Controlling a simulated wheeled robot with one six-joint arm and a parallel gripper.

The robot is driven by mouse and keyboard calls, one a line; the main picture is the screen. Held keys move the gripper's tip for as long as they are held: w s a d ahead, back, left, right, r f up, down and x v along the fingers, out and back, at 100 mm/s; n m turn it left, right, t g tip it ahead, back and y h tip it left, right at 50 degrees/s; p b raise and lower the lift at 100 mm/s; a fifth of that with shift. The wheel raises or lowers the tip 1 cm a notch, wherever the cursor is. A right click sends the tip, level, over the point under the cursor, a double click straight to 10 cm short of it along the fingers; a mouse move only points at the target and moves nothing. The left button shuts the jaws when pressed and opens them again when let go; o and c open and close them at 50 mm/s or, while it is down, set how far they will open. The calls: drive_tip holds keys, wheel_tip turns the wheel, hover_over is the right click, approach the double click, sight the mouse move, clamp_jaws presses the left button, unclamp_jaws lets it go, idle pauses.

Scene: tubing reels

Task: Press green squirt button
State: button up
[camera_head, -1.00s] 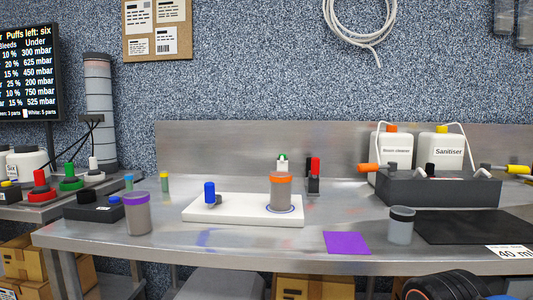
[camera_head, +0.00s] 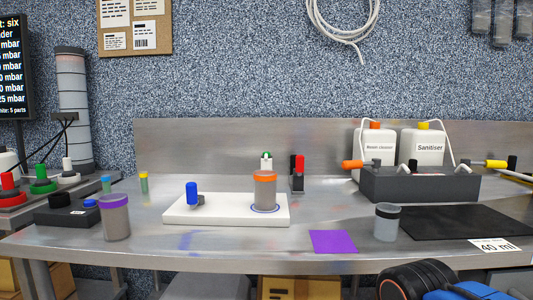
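A green button (camera_head: 41,172) on a round green base stands at the left, between a red button (camera_head: 8,181) and a white button (camera_head: 68,164) on similar bases. A small white item with a green top (camera_head: 266,156) stands at the back middle of the bench, behind an orange-lidded jar (camera_head: 265,190). I cannot tell from the pictures which of these green parts is the squirt button. My gripper is not in view; only black and blue parts, apparently of my arm, show at the lower right.
The steel bench (camera_head: 200,253) holds a white plate (camera_head: 227,217) with a blue knob, a purple-lidded jar (camera_head: 115,218), a black-lidded jar (camera_head: 387,222), a purple square (camera_head: 333,241) and a black mat (camera_head: 455,222). A dark bottle rack (camera_head: 420,186) stands at the right.

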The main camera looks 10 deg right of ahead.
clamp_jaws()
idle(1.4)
